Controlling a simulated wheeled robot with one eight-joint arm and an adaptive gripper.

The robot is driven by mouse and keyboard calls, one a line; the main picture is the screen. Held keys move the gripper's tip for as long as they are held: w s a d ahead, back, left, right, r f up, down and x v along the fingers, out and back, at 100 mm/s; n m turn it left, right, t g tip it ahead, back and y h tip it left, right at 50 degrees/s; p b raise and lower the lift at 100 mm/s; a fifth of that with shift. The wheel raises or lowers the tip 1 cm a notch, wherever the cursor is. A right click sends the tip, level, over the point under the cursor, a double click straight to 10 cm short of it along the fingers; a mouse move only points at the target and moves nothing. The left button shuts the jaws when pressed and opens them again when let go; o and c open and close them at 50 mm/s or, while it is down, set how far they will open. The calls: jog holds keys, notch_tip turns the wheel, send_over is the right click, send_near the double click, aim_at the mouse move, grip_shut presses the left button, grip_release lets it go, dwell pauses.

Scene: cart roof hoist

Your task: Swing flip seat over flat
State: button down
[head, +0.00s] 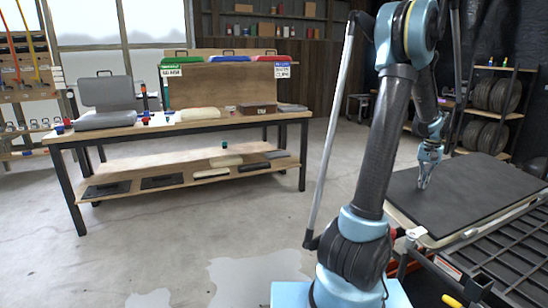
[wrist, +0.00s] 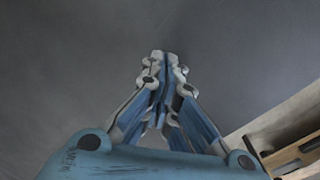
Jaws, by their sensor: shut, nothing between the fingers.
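A broad dark panel with a pale cushion-like edge, which looks like the flip seat (head: 475,190), lies about flat at the right in the head view. My gripper (head: 424,184) points down at its left part. In the wrist view my gripper (wrist: 165,60) has its fingers together and holds nothing. A plain dark grey surface (wrist: 250,50), seemingly the panel, fills most of that view behind the fingertips. I cannot tell whether the fingertips touch it. The hinges of the seat are hidden.
A black slatted rack (head: 510,262) is in front of the panel at lower right. A workbench (head: 215,122) with a grey seat (head: 107,100) and several cushions stands at the left. Tyre shelves (head: 495,110) are behind the panel. Open floor lies between the bench and me.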

aim_at(421, 190)
jog(key=shift+f, duration=2.1)
jog(key=shift+r, duration=4.05)
jog(key=shift+a, duration=0.2)
jog(key=s+a+r+n, duration=0.2)
jog(key=s+a, duration=0.1)
jog(key=a, duration=0.9)
jog(key=s+a+r+n, duration=0.2)
jog(key=s+a, duration=0.2)
jog(key=a, duration=0.9)
jog(key=s+a+f+n+t, duration=0.1)
jog(key=s+a+f+n, duration=0.1)
jog(key=s+a+f, duration=0.3)
jog(key=s+a+f+n+t, duration=0.1)
jog(key=s+a+f, duration=0.5)
jog(key=s+a, duration=0.4)
jog(key=shift+s+a+n, duration=0.25)
jog(key=shift+s+n, duration=0.15)
jog(key=shift+s, duration=0.25)
